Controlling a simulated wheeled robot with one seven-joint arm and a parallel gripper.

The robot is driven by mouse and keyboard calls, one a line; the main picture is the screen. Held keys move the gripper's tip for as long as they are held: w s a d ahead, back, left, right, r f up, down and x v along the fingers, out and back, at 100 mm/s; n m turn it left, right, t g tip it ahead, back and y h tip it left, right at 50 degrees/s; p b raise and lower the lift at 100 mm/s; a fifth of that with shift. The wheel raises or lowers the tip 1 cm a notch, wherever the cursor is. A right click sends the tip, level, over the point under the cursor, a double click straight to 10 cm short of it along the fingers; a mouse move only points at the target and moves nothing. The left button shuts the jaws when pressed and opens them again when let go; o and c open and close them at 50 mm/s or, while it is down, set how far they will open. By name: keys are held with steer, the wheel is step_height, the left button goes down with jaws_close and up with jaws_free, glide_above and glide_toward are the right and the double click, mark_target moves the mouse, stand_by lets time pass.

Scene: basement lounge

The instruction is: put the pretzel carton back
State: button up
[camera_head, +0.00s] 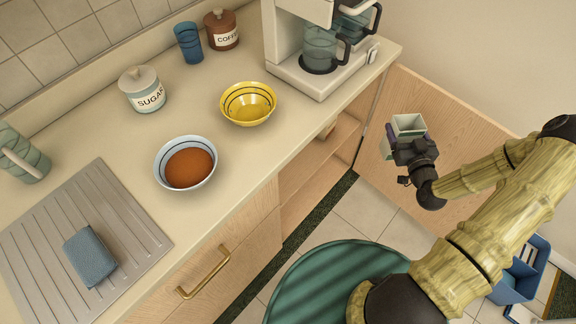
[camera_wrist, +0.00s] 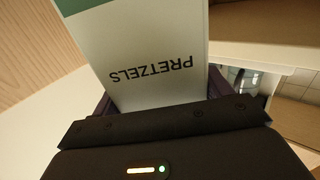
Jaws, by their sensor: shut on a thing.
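The pretzel carton (camera_head: 410,123) is a pale box with a green part, held in the air in front of the open base cabinet (camera_head: 318,160). In the wrist view the carton (camera_wrist: 155,60) fills the upper middle, its white face reading PRETZELS upside down and a green band at the top edge. My gripper (camera_head: 403,140) is shut on the carton, with dark purple fingers at its sides. The cabinet has wooden shelves under the counter. Much of its inside is hidden by the countertop.
The wooden cabinet door (camera_head: 440,130) stands wide open behind my gripper. On the counter are a yellow bowl (camera_head: 248,104), a blue bowl (camera_head: 186,163) with brown contents, a sugar jar (camera_head: 142,89) and a coffee machine (camera_head: 312,75).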

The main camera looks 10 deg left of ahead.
steer(key=a+f+n+g+y+b, duration=0.2)
steer(key=a+f+n+y+b, duration=0.1)
steer(key=a+b, duration=0.6)
steer(key=w+a+f+n+g+y+b, duration=0.1)
steer(key=a+f+b, duration=0.5)
steer(key=a, duration=0.8)
steer(key=a+f+n+g+y+b, duration=0.4)
steer(key=a+f+g+y+b, duration=0.1)
steer(key=a+b, duration=0.7)
steer(key=shift+w+n+y, duration=0.3)
steer(key=shift+w+y, duration=0.1)
steer(key=shift+y, duration=0.3)
steer(key=shift+f+b, duration=0.2)
steer(key=shift+b, duration=0.1)
step_height(320, 180, down, 6)
steer(key=b, duration=0.2)
steer(key=shift+f, duration=0.1)
steer(key=shift+f+b, duration=0.85)
steer(key=shift+f, duration=1)
